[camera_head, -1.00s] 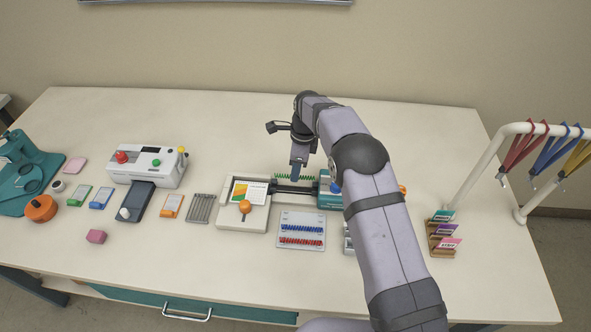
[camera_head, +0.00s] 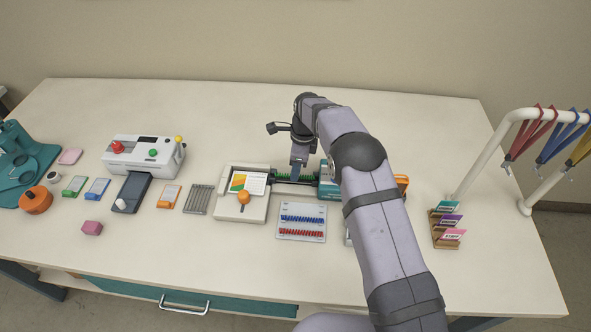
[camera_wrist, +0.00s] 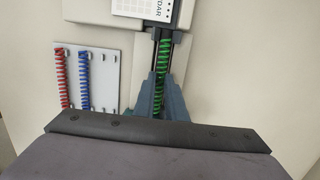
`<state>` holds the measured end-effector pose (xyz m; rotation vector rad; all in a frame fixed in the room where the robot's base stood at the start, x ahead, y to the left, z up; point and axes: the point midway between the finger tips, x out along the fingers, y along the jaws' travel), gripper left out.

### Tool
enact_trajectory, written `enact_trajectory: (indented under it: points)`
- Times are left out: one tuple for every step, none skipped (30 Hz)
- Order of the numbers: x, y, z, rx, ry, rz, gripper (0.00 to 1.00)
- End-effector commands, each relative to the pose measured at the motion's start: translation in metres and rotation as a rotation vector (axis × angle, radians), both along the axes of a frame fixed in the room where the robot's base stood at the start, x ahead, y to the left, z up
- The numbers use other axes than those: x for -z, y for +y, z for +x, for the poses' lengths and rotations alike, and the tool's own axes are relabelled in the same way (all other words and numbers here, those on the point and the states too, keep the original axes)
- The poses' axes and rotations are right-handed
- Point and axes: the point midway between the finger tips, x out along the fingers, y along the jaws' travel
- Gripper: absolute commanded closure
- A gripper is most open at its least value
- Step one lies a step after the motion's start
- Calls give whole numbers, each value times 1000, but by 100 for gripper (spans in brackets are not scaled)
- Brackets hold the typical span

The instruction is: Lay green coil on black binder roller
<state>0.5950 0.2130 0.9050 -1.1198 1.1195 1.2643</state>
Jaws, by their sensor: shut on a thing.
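The green coil (camera_wrist: 165,52) runs lengthwise between my gripper's fingers in the wrist view. My gripper (camera_wrist: 160,98) is shut on it. The black binder roller (camera_wrist: 177,48) lies under and alongside the coil, and the coil lines up with it. In the head view my gripper (camera_head: 299,174) is down at the roller (camera_head: 296,182), between the binder's white bed and its teal end block. Little of the green coil (camera_head: 283,176) shows there. I cannot tell whether the coil rests on the roller or is just above it.
A rack (camera_head: 302,236) with blue and red coils stands in front of the binder. The binder's white bed (camera_head: 238,210) with an orange knob is to the left, the teal block (camera_head: 327,186) to the right. My forearm hides part of the right side.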

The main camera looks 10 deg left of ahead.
Motion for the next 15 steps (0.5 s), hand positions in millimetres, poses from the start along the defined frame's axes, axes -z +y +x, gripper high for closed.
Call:
enact_trajectory:
  points:
    - [0,0,0,0,0,0,100]
    - [0,0,0,0,0,0,100]
    - [0,0,0,0,0,0,100]
    - [0,0,0,0,0,0,100]
    - [0,0,0,0,0,0,100]
    - [0,0,0,0,0,0,100]
    - [0,0,0,0,0,0,100]
    - [0,0,0,0,0,0,100]
    - [0,0,0,0,0,0,100]
    - [0,0,0,0,0,0,87]
    - [0,0,0,0,0,0,80]
    - [0,0,0,0,0,0,70]
    - [0,0,0,0,0,0,67]
    - [0,0,0,0,0,0,67]
    - [0,0,0,0,0,0,67]
